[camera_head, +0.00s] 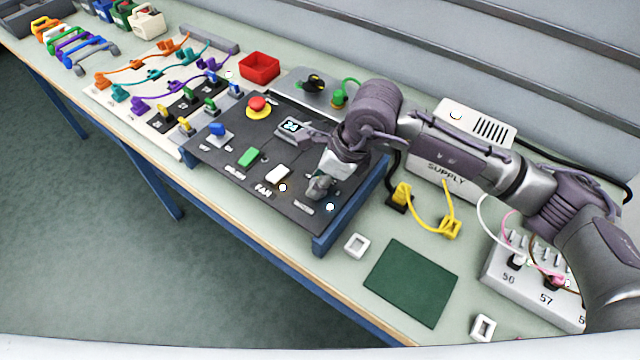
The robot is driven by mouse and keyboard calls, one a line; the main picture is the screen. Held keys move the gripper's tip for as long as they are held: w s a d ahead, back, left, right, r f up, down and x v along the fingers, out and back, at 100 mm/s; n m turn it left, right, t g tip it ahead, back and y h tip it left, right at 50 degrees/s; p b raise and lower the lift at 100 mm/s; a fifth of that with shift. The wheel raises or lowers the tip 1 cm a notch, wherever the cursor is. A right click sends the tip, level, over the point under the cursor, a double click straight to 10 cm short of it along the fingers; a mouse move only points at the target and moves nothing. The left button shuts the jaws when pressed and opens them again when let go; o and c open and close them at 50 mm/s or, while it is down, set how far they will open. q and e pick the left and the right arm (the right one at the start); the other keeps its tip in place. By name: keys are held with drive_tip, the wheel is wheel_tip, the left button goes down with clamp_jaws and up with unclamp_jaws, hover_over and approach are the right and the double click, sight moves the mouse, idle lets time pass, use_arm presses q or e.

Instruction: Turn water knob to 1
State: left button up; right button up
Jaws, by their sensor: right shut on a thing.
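A dark control panel (225,165) lies on the bench in a blue-edged frame. My right gripper (319,186) points down at the panel's near right part, just right of the white FAN switch (277,174). It is shut on what appears to be a knob there. The fingers hide that knob, so its pointer and setting cannot be read, and the label beside it is too small to read. A blue knob (217,130) stands at the panel's left, apart from the gripper. My left gripper is not in view.
A green switch (250,156) and a red emergency button (258,104) are on the panel. A white supply box (450,180) and yellow cable (438,215) stand to the right. A bare green mat (411,282) lies at front right.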

drive_tip(key=shift+m+t+b, duration=0.6)
drive_tip(key=shift+m+b, duration=0.45)
drive_tip(key=shift+m, duration=0.25)
drive_tip(key=shift+r, duration=0.1)
drive_tip(key=o, duration=1.2)
drive_tip(key=shift+c, duration=0.2)
drive_tip(key=v, duration=1.2)
drive_tip(key=shift+a+r, duration=0.1)
drive_tip(key=shift+a, duration=0.1)
